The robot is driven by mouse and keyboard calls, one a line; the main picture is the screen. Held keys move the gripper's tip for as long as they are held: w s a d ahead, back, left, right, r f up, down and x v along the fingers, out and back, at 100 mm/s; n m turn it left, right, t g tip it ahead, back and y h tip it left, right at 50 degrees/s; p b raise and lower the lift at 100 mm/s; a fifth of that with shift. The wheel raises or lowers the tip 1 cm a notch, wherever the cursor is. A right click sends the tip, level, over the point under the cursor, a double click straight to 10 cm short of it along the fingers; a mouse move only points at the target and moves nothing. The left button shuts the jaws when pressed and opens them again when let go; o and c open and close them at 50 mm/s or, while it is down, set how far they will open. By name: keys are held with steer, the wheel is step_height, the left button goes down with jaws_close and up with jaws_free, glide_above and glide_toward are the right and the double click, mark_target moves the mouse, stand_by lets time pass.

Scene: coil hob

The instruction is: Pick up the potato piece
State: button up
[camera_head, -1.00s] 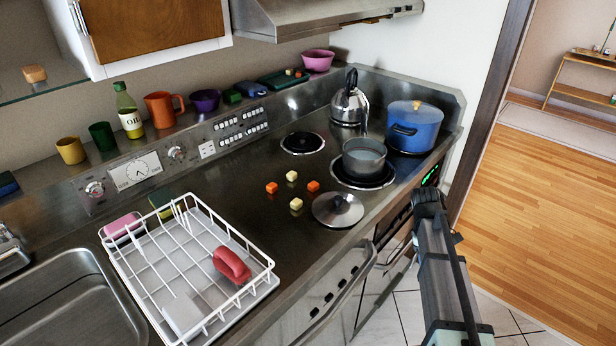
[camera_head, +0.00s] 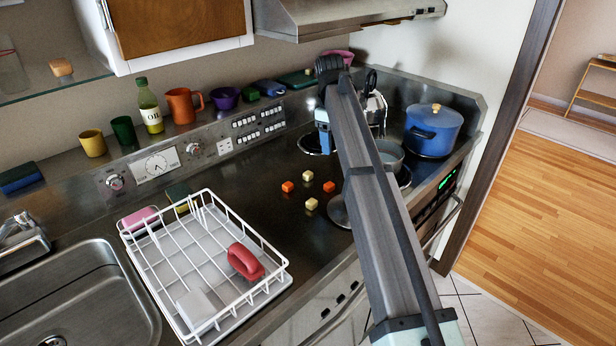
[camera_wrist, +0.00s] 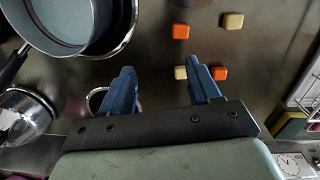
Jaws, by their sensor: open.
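Two pale yellow cubes, which look like potato pieces, lie on the dark hob beside two orange cubes. In the head view the far pale cube (camera_head: 307,175) and the near pale cube (camera_head: 312,204) are both in plain sight. In the wrist view one pale cube (camera_wrist: 180,72) lies just left of the right-hand blue finger, and another pale cube (camera_wrist: 233,21) lies at the top. My gripper (camera_wrist: 163,82) is open and empty, above the hob near the cubes. In the head view my arm hides most of it.
Orange cubes (camera_head: 287,186) (camera_head: 329,187) lie close to the pale ones. A grey pot (camera_wrist: 75,45) and a kettle (camera_wrist: 22,117) stand left in the wrist view. A blue pot (camera_head: 433,130) stands far right. A dish rack (camera_head: 205,265) stands left of the cubes.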

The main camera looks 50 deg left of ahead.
steer(key=r, duration=0.2)
glide_above(308, 173)
steer(key=shift+m+g+y, duration=0.3)
steer(key=shift+m+y, duration=0.1)
step_height(308, 173, down, 14)
steer(key=shift+f, duration=0.1)
steer(key=c, duration=1.1)
